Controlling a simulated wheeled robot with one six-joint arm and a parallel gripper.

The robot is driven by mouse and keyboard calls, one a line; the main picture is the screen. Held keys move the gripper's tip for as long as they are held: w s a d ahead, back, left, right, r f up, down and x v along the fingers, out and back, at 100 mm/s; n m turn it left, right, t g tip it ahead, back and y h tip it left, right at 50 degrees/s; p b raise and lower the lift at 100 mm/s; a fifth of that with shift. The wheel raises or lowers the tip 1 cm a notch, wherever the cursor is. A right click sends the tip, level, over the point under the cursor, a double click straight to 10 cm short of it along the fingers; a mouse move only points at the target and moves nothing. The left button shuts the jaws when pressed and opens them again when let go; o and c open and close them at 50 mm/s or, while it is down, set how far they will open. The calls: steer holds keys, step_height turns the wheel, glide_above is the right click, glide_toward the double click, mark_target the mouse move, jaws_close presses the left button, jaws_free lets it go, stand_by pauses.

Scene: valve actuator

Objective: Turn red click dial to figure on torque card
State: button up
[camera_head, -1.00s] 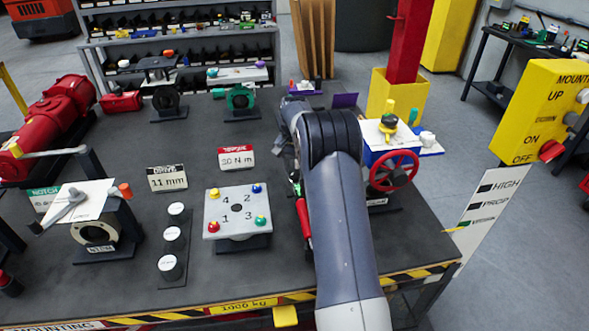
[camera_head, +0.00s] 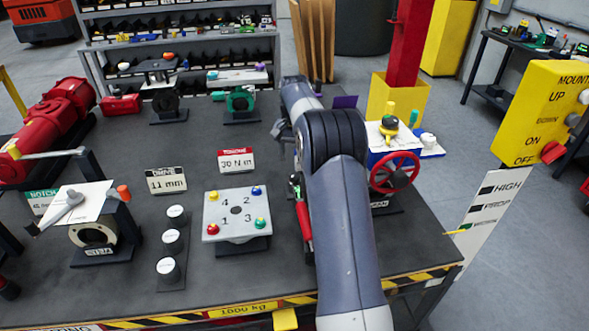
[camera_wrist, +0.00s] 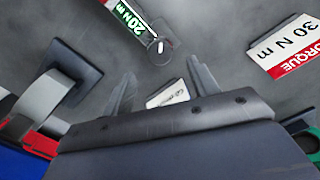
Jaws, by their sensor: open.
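The torque card (camera_head: 236,160) stands on the bench, white with a red top, and reads 30 N m. In the wrist view the card (camera_wrist: 285,48) is at the upper right. A torque tool with a red grip (camera_head: 304,221) lies beside my arm, partly hidden by it. In the wrist view its green display (camera_wrist: 131,17) reads 20 N m, with a sliver of red at the top edge. I cannot make out the click dial separately. My gripper (camera_wrist: 163,86) is open and empty, its fingers short of the tool's grey end. In the head view my arm mostly hides it.
A plate with coloured knobs (camera_head: 220,227) and a drive card (camera_head: 166,180) stand left of the tool. A blue valve box with a red handwheel (camera_head: 395,172) stands right of my arm. A small white tag (camera_wrist: 167,95) shows between my fingers.

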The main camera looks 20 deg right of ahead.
mark_target(294, 175)
steer(key=shift+r, duration=2.4)
step_height(294, 175, down, 11)
steer(key=n+b, duration=0.2)
steer(key=n, duration=2)
steer(key=shift+n+b, duration=0.3)
steer(key=shift+b, duration=0.1)
steer(key=shift+c, duration=0.4)
steer(key=c, duration=0.9)
